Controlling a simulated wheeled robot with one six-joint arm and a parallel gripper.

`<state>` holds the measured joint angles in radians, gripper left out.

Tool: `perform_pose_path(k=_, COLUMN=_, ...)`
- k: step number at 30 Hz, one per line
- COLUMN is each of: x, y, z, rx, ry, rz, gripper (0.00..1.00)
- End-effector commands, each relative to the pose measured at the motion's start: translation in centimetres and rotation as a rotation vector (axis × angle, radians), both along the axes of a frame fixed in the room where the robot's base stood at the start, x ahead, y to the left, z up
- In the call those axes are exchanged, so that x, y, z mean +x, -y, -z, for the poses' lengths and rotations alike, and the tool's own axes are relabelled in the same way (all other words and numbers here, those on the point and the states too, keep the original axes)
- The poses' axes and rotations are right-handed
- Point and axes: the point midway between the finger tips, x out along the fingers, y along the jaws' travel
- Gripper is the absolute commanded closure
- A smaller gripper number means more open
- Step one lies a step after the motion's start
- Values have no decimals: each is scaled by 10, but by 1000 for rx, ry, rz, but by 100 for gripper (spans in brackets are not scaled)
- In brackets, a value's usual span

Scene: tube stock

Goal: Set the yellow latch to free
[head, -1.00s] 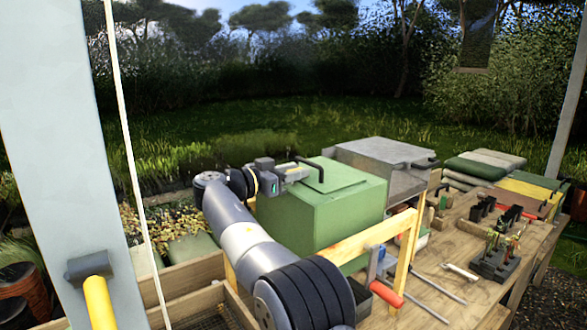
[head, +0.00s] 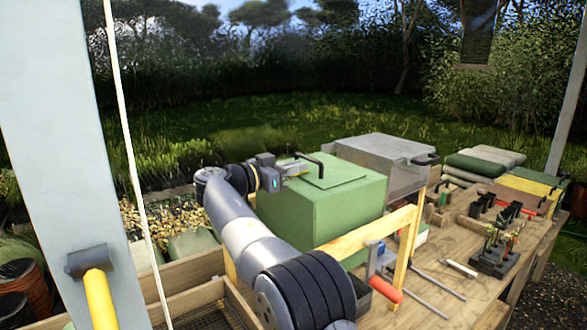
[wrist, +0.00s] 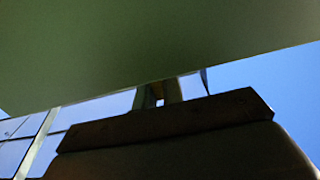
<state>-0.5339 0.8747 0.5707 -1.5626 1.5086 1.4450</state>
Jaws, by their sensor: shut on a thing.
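In the wrist view my gripper's fingers (wrist: 158,92) are close together under a broad green surface (wrist: 150,50).
The black handle (head: 310,158) arches above my gripper. A grey box (head: 385,155) stands behind the green one. A wooden rail (head: 370,237) crosses in front. The bench (head: 440,250) at right carries tools and tube racks. A yellow grip (head: 100,300) projects at lower left.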

Motion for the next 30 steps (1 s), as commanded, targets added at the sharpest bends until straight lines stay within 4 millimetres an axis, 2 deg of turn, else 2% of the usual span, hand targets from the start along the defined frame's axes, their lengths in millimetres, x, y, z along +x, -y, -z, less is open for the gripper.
perform_pose_path(k=11, x=0, y=0, z=6, rx=1, ry=4, rz=-111, gripper=100)
perform_pose_path(k=30, x=1, y=-2, z=4, rx=0, ry=5, rz=-531, gripper=100)
